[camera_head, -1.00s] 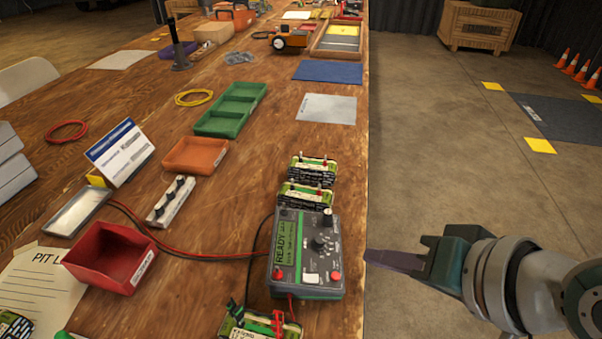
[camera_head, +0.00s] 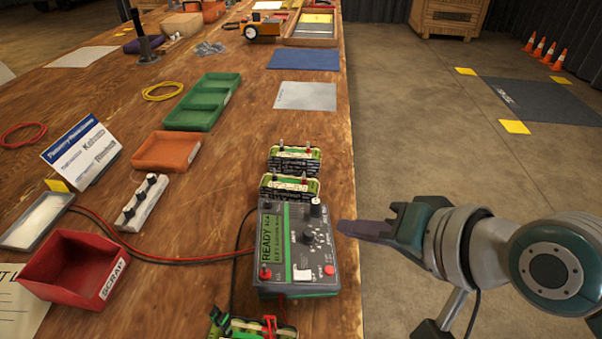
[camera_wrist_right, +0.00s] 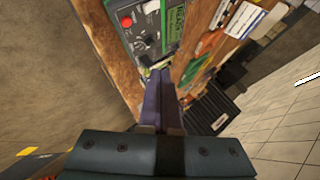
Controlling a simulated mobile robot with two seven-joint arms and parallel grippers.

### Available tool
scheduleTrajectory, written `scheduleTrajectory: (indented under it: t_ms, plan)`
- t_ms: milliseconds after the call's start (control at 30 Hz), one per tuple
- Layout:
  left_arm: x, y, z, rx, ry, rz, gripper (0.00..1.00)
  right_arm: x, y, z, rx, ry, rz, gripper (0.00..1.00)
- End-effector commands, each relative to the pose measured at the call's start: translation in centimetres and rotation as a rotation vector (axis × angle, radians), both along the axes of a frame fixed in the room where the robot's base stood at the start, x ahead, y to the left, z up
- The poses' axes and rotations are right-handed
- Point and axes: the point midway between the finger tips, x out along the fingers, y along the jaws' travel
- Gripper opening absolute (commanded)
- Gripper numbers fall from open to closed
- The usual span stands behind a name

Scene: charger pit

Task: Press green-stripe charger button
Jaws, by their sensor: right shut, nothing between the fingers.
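The charger (camera_head: 297,248) is a grey box with a green stripe down its face, near the table's right edge. Its green screen (camera_head: 271,238) reads READY. It has a black knob, a white button (camera_head: 303,274) and red buttons. It also shows at the top of the right wrist view (camera_wrist_right: 148,25). My right gripper (camera_head: 340,227) is shut and empty, its fingertips just right of the charger's upper right side; whether they touch it I cannot tell. The right wrist view shows the closed fingers (camera_wrist_right: 160,90) pointing towards the charger. My left gripper is not in view.
Green battery packs (camera_head: 290,187) stand behind the charger, and another (camera_head: 252,328) lies in front with leads clipped on. A red scrap bin (camera_head: 75,268), an orange tray (camera_head: 167,151) and a green tray (camera_head: 203,102) are to the left. Open floor lies right of the table.

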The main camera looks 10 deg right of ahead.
Motion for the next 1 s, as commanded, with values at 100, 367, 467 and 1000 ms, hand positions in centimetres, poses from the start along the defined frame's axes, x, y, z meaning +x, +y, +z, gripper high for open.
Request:
scheduleTrajectory:
  t_ms: [100, 367, 467, 1000]
  plan:
    - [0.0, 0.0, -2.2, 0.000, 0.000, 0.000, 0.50, 0.0, 0.3, -2.1, 0.000, -0.001, -0.001, 0.00]
    - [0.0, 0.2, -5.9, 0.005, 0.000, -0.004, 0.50, 0.1, 0.9, -5.6, 0.000, 0.000, 0.000, 0.00]
    - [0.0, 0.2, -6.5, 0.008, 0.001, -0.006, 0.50, 0.2, 1.1, -6.6, 0.000, 0.000, 0.000, 0.00]
    - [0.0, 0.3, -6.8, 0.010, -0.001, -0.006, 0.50, 0.2, 1.3, -7.2, -0.001, 0.000, 0.001, 0.00]
